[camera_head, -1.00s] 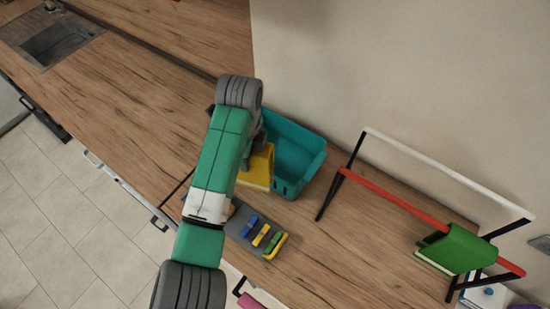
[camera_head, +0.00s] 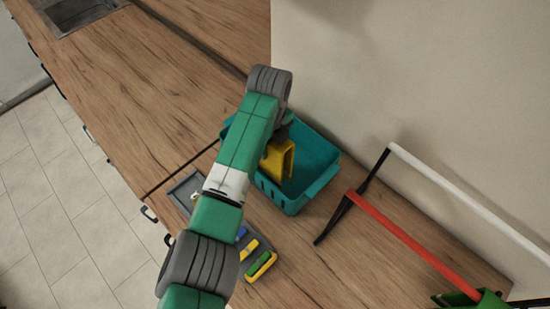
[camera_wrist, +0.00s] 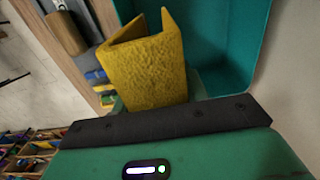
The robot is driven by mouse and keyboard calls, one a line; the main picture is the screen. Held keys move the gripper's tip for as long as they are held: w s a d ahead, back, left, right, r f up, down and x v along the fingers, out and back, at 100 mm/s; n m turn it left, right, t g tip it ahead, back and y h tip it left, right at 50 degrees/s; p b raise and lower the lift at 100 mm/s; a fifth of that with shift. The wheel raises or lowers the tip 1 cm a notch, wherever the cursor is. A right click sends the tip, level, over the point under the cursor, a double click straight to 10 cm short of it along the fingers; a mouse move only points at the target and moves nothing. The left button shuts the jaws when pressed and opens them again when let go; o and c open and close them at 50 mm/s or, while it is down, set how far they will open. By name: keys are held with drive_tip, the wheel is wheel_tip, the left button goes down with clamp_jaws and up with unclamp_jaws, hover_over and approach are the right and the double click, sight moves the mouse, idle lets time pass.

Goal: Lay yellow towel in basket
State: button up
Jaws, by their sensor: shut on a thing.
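The yellow towel (camera_head: 279,160) hangs folded from my gripper (camera_head: 283,138), which is shut on it and largely hidden behind my arm in the head view. The teal basket (camera_head: 322,183) stands on the counter by the wall. In the head view the towel overlaps the basket's opening; I cannot tell whether its lower edge is below the rim. In the wrist view the towel (camera_wrist: 147,72) hangs as an open fold in front of the basket (camera_wrist: 240,45), whose walls show behind and right of it. The basket's left part is hidden by my arm.
A grey tray (camera_head: 186,187) with coloured clips (camera_head: 262,264) lies in front of the basket, partly behind my arm. A drying rack with a red bar (camera_head: 410,238) and a white bar (camera_head: 455,195) stands at right, with a green cloth (camera_head: 470,299). Counter at upper left is clear.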

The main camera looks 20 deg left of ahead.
drive_tip(key=shift+f, duration=2.75)
drive_tip(key=shift+w, duration=0.1)
drive_tip(key=shift+f, duration=0.2)
drive_tip(key=o, duration=1)
drive_tip(key=shift+o, duration=0.2)
wheel_tip(320, 180, up, 12)
drive_tip(key=shift+r, duration=0.25)
